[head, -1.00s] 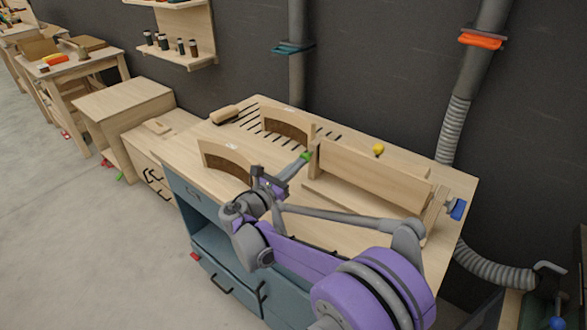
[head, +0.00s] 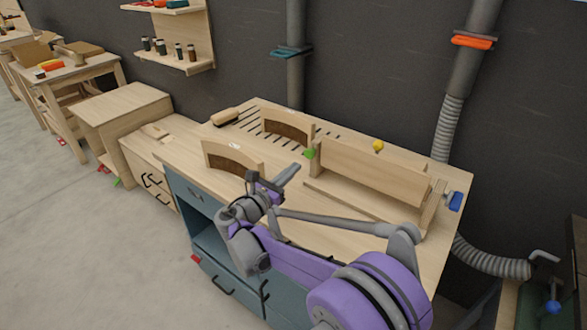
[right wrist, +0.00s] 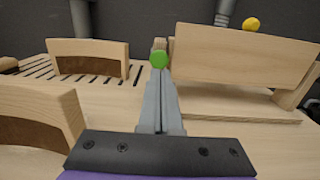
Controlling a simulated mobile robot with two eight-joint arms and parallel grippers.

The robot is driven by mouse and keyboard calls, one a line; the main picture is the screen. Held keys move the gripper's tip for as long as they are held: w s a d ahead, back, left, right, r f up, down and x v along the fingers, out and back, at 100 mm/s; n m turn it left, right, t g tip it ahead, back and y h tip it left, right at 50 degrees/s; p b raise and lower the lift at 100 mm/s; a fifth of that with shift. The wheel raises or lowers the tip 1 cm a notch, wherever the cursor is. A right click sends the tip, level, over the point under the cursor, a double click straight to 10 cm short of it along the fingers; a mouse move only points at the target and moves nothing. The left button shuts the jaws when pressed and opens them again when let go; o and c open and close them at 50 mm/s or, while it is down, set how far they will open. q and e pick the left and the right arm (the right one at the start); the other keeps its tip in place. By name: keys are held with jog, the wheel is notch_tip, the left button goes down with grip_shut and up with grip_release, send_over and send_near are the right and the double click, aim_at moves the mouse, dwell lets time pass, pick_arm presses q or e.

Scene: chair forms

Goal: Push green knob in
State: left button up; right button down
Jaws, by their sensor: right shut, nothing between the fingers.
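The green knob (head: 309,153) is on the left end of the upright wooden fence (head: 370,170) on the workbench. It also shows in the right wrist view (right wrist: 159,60), just beyond the tips of my right gripper (right wrist: 155,82). In the head view my right gripper (head: 292,170) is shut and empty, pointing up and right toward the knob, with a small gap between its tips and the knob. My left gripper is not in view.
Two curved wooden pieces stand on the bench (head: 225,159) and (head: 288,127). A yellow knob (head: 378,146) is behind the fence, and a blue knob (head: 456,201) is at the right end. A brush (head: 225,116) lies at the back left.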

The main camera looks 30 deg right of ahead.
jog(key=v, duration=0.9)
jog(key=shift+f, duration=0.1)
jog(key=s+d+m+y+p, duration=0.1)
jog(key=s, duration=0.1)
jog(key=s+d+f+m+g+y, duration=0.1)
jog(key=s+m+y, duration=0.1)
jog(key=s, duration=0.1)
jog(key=s+d+m+y+p, duration=0.1)
jog(key=s+m, duration=0.1)
jog(key=shift+s+d+f+g+y+p, duration=0.25)
jog(key=shift+d+f+g+y+p, duration=0.05)
jog(key=shift+d+f+g, duration=0.1)
jog(key=s+a+f+m+y+p, duration=0.2)
jog(key=s+a+m+y, duration=0.3)
jog(key=s+m, duration=0.3)
jog(key=s+a+f+m+y+p, duration=0.2)
jog(key=s+a+m+y+p, duration=0.2)
jog(key=s+m, duration=0.5)
jog(key=s+a+y, duration=0.1)
jog(key=a+y, duration=0.1)
jog(key=y, duration=0.1)
jog(key=shift+f+m+y, duration=0.3)
jog(key=shift+f, duration=0.05)
jog(key=shift+a, duration=0.1)
